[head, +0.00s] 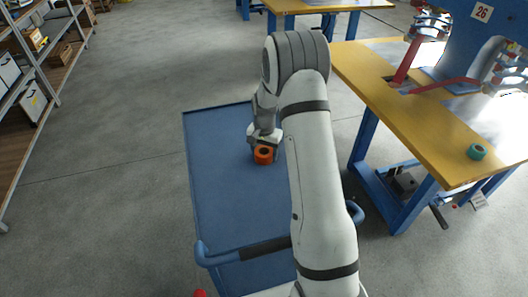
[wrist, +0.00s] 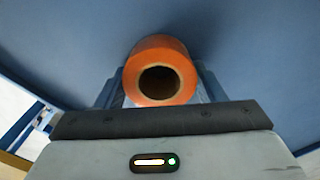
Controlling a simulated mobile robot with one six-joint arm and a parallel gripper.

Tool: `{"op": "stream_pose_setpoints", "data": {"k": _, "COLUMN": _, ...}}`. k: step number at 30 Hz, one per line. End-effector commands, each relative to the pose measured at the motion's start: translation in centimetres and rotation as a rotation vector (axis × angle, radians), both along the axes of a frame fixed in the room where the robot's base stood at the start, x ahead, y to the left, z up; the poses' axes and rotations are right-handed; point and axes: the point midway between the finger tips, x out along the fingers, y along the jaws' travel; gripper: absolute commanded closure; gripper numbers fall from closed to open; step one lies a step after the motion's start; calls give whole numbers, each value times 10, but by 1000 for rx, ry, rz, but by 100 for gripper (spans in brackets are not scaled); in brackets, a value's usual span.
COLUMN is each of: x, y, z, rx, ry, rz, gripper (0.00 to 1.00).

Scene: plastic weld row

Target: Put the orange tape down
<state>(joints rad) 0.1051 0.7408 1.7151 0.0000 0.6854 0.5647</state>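The orange tape (head: 263,155) is a short roll with a dark round hole. It is at my gripper (head: 264,146), over the blue cart top (head: 225,190). In the wrist view the tape (wrist: 161,50) sits between the two fingers, with a finger close along each side, and my gripper looks shut on it. The tape's open end faces the wrist camera. The blue surface lies right behind it, and I cannot tell whether the tape touches that surface. My arm hides the right part of the cart.
The cart top is bare around the tape, with a raised rim and a handle (head: 215,256) at the near end. A yellow-topped bench (head: 375,75) on the right carries a teal tape roll (head: 477,152) and a blue machine (head: 470,45). Shelves (head: 60,80) stand at the left.

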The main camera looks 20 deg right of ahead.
Motion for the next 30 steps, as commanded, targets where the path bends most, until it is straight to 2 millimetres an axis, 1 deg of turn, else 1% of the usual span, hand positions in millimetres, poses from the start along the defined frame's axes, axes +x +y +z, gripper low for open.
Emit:
{"op": "stream_pose_setpoints", "data": {"k": 1, "x": 0, "y": 0, "z": 0, "rx": 0, "ry": 0, "rz": 0, "gripper": 33}}
{"op": "stream_pose_setpoints", "data": {"k": 6, "x": 0, "y": 0, "z": 1, "rx": 0, "ry": 0, "rz": -1, "gripper": 19}}
{"op": "stream_pose_setpoints", "data": {"k": 13, "x": 0, "y": -1, "z": 1, "rx": 0, "ry": 0, "rz": -1, "gripper": 18}}
{"op": "stream_pose_setpoints", "data": {"k": 17, "x": 0, "y": -1, "z": 8, "rx": 0, "ry": -1, "rz": -1, "gripper": 18}}
{"op": "stream_pose_setpoints", "data": {"k": 20, "x": 1, "y": -1, "z": 23, "rx": 0, "ry": -4, "rz": -1, "gripper": 18}}
{"op": "stream_pose_setpoints", "data": {"k": 27, "x": 1, "y": -1, "z": 75, "rx": -1, "ry": -4, "rz": -2, "gripper": 18}}
{"op": "stream_pose_setpoints", "data": {"k": 30, "x": 0, "y": -1, "z": 95, "rx": 0, "ry": -4, "rz": -2, "gripper": 18}}
